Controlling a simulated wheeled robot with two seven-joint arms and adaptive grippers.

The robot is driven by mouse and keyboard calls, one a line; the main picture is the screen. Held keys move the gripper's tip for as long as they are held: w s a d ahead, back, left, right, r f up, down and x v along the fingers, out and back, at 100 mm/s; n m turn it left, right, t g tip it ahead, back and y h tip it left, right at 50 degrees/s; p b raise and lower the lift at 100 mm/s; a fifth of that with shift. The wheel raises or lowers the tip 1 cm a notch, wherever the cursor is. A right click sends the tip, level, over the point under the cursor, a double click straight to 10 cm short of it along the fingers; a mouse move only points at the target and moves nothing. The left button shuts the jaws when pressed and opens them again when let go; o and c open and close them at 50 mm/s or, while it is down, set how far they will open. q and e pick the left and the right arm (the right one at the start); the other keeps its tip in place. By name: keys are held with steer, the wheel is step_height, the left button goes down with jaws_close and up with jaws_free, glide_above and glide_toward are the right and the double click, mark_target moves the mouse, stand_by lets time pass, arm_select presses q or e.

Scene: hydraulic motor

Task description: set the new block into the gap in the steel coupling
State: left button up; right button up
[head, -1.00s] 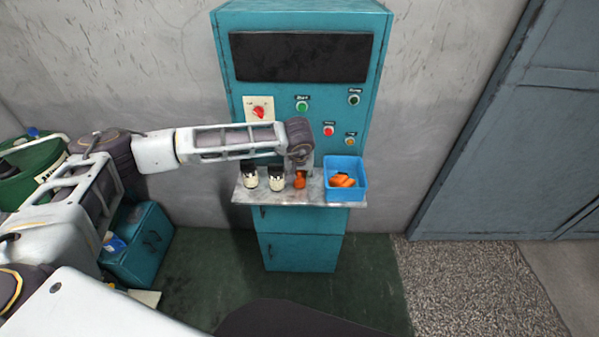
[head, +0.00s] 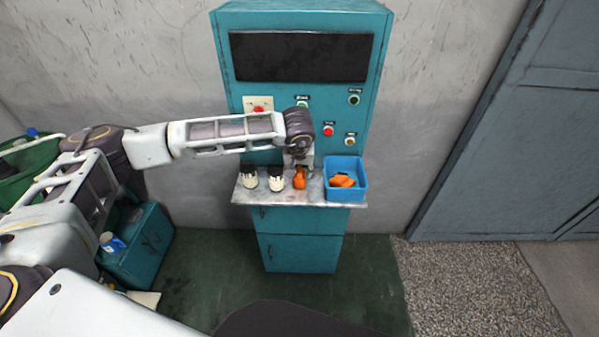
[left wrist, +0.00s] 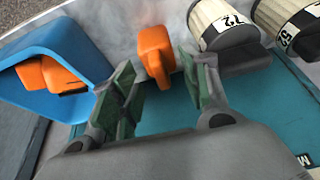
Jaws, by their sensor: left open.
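An orange block (head: 299,180) stands upright on the grey shelf (head: 313,194) of the teal cabinet. My left gripper (head: 299,160) hangs just above and behind it. In the left wrist view my left gripper (left wrist: 163,82) has its green-padded fingers spread, with the orange block (left wrist: 154,55) apart from both, past the gap between their tips. A blue bin (head: 346,182) to the right of the block holds orange pieces (head: 342,181); the bin also shows in the left wrist view (left wrist: 68,45). I cannot make out a steel coupling. My right gripper is not in view.
Two cream cylinders with black parts, one left (head: 249,178) and one nearer the block (head: 276,181), stand on the shelf. Numbers show on them in the left wrist view. The cabinet's panel (head: 328,128) with buttons rises behind. A teal box (head: 140,248) stands on the floor at left.

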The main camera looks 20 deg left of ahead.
arm_select(q)
steer(key=b+v, duration=0.1)
steer(key=v, duration=0.7)
steer(key=shift+r, duration=0.2)
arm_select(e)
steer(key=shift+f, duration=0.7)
arm_select(q)
steer(key=shift+d, duration=0.1)
